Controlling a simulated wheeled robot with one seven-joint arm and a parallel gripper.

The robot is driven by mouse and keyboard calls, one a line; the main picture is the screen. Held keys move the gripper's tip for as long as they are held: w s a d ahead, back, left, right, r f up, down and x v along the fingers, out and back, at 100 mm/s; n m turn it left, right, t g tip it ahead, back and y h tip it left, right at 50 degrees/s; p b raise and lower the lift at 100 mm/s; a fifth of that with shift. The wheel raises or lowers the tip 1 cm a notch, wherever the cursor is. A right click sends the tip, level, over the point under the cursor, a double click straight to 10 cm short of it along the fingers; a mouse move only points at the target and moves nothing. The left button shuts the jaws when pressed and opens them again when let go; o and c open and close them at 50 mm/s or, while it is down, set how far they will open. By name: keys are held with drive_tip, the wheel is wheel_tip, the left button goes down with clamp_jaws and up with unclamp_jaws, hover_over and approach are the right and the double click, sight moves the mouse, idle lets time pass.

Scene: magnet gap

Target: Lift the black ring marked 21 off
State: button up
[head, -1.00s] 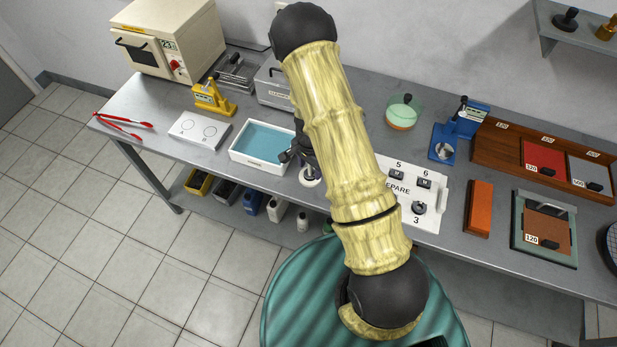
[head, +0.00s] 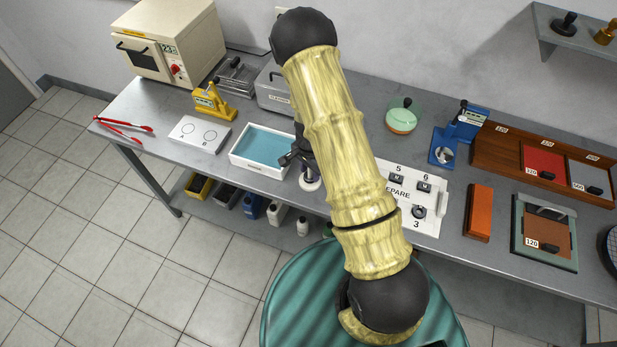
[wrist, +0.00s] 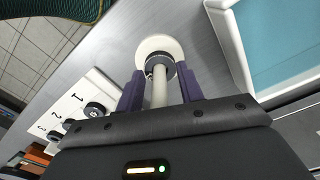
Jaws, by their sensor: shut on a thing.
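In the wrist view a pale post (wrist: 159,92) rises from a round white base (wrist: 147,46) toward the camera. A dark ring (wrist: 160,61) is around the post, between the purple fingertips of my gripper (wrist: 159,73), which is shut on it. The number on this ring cannot be read. The gap between ring and base is hard to judge. In the head view the white base (head: 310,184) shows beside my gripper (head: 292,158), and my arm hides most of the post.
The white tray with blue liquid (head: 264,147) stands close to the left of the post. To the right is the white PREPARE board (head: 390,207) with several dark pieces on numbered places. The orange block (head: 479,212) lies farther right. The bench front edge is near the post.

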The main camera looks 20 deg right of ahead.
drive_tip(key=shift+r+p, duration=1.35)
drive_tip(key=shift+r, duration=0.7)
drive_tip(key=shift+r+p, duration=2.6)
drive_tip(key=shift+r, duration=0.75)
